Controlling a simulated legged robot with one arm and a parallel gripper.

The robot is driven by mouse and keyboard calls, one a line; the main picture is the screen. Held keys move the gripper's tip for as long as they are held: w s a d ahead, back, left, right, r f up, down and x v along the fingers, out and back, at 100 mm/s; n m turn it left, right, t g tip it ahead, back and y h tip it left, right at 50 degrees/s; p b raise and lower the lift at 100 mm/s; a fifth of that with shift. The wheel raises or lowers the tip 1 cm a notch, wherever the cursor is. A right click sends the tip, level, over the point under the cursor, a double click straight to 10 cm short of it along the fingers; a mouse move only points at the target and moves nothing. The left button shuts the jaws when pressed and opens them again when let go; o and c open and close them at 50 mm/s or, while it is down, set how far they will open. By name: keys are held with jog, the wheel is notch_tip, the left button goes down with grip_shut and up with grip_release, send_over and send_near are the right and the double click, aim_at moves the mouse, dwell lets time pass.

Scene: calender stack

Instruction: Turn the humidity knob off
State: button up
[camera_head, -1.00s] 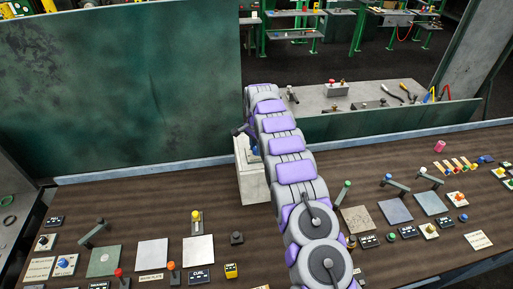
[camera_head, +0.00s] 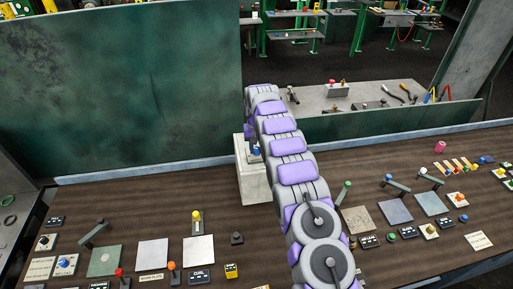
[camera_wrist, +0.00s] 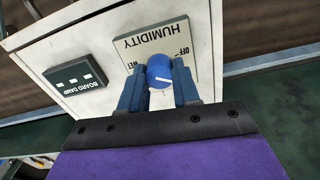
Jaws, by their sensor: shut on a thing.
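The humidity knob (camera_wrist: 160,73) is blue with a white pointer line. It sits on a pale plate (camera_wrist: 128,50) lettered HUMIDITY, with OFF and WET marks, which appears upside down in the wrist view. The white line lies roughly level across the knob; I cannot tell exactly which mark it points to. My gripper (camera_wrist: 159,85) has its two blue fingers on either side of the knob, shut on it. In the head view my arm hides most of the gripper, and a bit of blue (camera_head: 255,151) shows at the white box (camera_head: 252,180).
The brown bench (camera_head: 130,210) holds several levers, knobs and flat plates to both sides of my arm. A green wall panel (camera_head: 110,90) stands behind on the left.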

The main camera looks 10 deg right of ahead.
jog(key=n, duration=0.4)
jog(key=shift+w+r+n, duration=0.15)
jog(key=shift+n, duration=0.15)
jog(key=shift+a+n, duration=0.1)
jog(key=shift+n, duration=2.2)
jog(key=o, duration=1.1)
jog(key=shift+c, duration=0.2)
notch_tip(320, 180, up, 8)
jog(key=shift+w+a+r+p, duration=0.1)
jog(key=shift+r+p, duration=0.05)
jog(key=shift+p, duration=0.2)
notch_tip(320, 180, up, 9)
jog(key=p, duration=0.8)
send_over(255, 147)
